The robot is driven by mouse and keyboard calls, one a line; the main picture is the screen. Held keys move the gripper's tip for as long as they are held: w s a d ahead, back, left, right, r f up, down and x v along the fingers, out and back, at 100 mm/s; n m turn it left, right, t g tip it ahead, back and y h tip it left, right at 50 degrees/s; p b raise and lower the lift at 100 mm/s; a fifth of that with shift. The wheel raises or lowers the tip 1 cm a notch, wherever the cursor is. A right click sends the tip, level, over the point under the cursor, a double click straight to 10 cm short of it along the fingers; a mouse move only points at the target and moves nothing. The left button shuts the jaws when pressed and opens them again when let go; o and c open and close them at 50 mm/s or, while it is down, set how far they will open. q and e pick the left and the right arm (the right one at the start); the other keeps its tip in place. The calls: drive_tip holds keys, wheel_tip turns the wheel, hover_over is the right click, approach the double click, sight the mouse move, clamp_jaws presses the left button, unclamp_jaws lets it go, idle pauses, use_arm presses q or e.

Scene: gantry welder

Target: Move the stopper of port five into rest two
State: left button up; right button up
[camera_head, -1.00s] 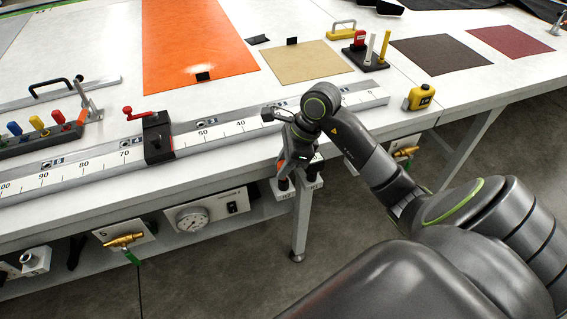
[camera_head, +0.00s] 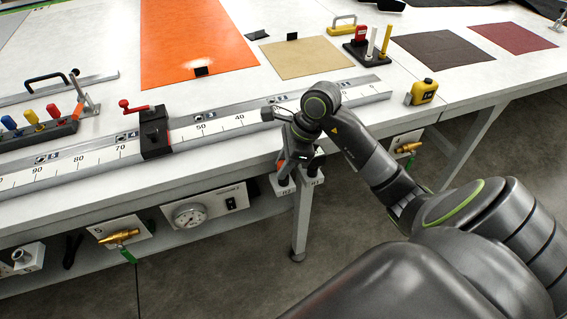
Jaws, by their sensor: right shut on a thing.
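My right gripper (camera_head: 288,166) points down at the table's front edge. Its jaws are shut on a dark stopper (camera_head: 283,181), which is mostly hidden by the fingers. The stopper is at the white rest marked R2 (camera_head: 285,194); I cannot tell whether it is fully seated. A second white rest, marked R1 (camera_head: 314,184), is just to the right, with a dark upright part above it, partly covered by the gripper. A white block with an open round port (camera_head: 22,256) hangs under the table at the lower left; its number is hard to read. My left gripper is not in view.
A long scale rail (camera_head: 215,130) with a black clamp block (camera_head: 154,131) runs along the table's front. Below hang a gauge panel (camera_head: 205,210) and brass valves (camera_head: 122,236). A yellow tape measure (camera_head: 423,92) stands right of my arm.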

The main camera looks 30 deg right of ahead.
drive_tip(key=shift+f+b, duration=0.3)
drive_tip(key=shift+f, duration=0.05)
drive_tip(key=o, duration=1)
drive_tip(key=shift+o, duration=0.2)
drive_tip(key=shift+r, duration=0.1)
drive_tip(key=shift+d+r, duration=0.2)
drive_tip(key=shift+r, duration=0.35)
drive_tip(key=v, duration=1.6)
drive_tip(key=shift+s+b, duration=0.15)
drive_tip(key=shift+b, duration=0.3)
drive_tip(key=shift+d, duration=0.1)
